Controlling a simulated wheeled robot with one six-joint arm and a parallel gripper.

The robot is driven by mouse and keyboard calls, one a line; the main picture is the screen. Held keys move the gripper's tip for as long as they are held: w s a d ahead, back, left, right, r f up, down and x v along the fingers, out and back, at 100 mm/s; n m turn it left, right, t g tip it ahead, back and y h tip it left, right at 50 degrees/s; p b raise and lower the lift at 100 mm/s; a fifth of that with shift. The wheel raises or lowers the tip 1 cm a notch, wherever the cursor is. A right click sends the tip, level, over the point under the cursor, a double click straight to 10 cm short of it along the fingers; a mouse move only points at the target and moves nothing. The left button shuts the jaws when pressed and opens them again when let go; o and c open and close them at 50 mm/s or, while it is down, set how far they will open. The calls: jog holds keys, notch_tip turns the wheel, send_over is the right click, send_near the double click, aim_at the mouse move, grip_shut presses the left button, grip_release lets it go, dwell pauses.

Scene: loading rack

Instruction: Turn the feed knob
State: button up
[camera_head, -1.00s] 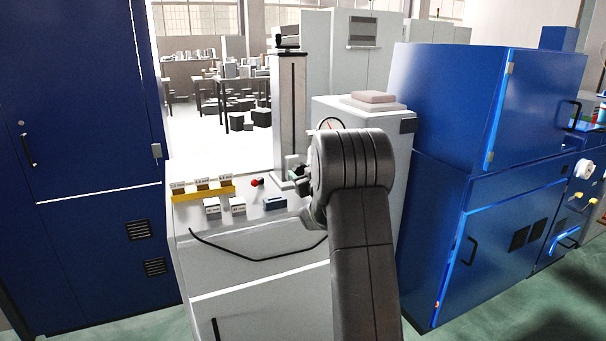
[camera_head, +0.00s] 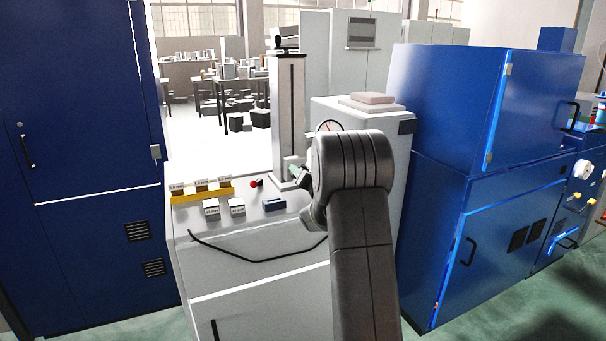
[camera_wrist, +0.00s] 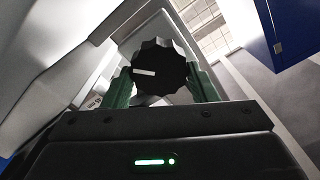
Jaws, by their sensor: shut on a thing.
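The feed knob (camera_wrist: 165,66) is black and scalloped, with a white pointer line on its face. In the wrist view the line lies nearly level and points left. My gripper (camera_wrist: 160,82) has green fingers, one on each side of the knob, and is shut on it. In the head view my gripper (camera_head: 297,172) is at the foot of the grey column (camera_head: 287,115) on the grey machine. The knob cannot be made out in the head view.
On the machine top (camera_head: 250,222) stand a yellow rack (camera_head: 203,196) with several labelled pieces, two white labelled blocks, a blue block (camera_head: 274,204) and a red-ended lever (camera_head: 255,183). A blue cabinet (camera_head: 85,120) stands left and a blue machine (camera_head: 480,110) right.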

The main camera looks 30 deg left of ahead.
jog(key=shift+m, duration=0.6)
jog(key=o, duration=1)
jog(key=shift+d, duration=0.15)
jog(key=b+v, duration=0.2)
jog(key=v, duration=1.1)
jog(key=shift+s+d+b, duration=0.15)
jog(key=shift+s+b, duration=0.1)
jog(key=shift+b, duration=0.15)
